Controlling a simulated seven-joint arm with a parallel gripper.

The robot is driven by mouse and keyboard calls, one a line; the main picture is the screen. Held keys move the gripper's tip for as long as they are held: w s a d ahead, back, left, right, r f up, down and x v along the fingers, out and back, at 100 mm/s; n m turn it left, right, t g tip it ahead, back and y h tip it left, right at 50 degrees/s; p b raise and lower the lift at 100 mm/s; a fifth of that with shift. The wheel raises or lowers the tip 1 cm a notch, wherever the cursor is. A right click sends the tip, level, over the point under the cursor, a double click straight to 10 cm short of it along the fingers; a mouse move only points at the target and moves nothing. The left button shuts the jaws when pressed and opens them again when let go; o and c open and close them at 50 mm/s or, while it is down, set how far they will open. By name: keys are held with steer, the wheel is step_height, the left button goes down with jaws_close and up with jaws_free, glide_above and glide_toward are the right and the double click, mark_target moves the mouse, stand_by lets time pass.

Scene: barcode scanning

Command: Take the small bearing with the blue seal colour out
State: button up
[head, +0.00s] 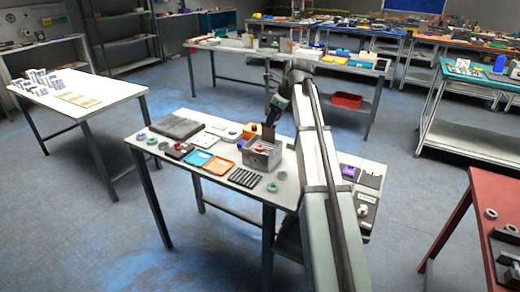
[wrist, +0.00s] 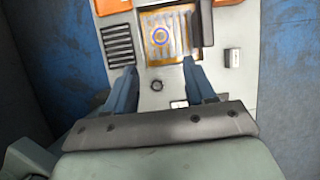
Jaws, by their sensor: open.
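A grey metal bin (head: 261,159) stands on the white table (head: 225,188), below my gripper (head: 269,131). In the wrist view the bin (wrist: 145,37) has an orange-yellow interior, and a small ring with a blue-violet rim (wrist: 161,36) lies inside it; this looks like the blue-sealed bearing. My gripper (wrist: 159,64) is open, its two fingers apart with nothing between them. In the wrist view the ring appears beyond the fingertips, between their lines. In the head view the bin's contents are too small to tell apart.
A black slotted rack (head: 245,177) and an orange tray (head: 219,166) are beside the bin. A blue tray (head: 197,158) lies farther left. A green ring (head: 272,187) lies near the front edge. A dark ring (wrist: 157,86) lies outside the bin.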

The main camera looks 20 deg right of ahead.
mark_target(260, 147)
steer(key=x, duration=1.3)
steer(key=shift+f, duration=0.3)
steer(key=shift+c, duration=0.5)
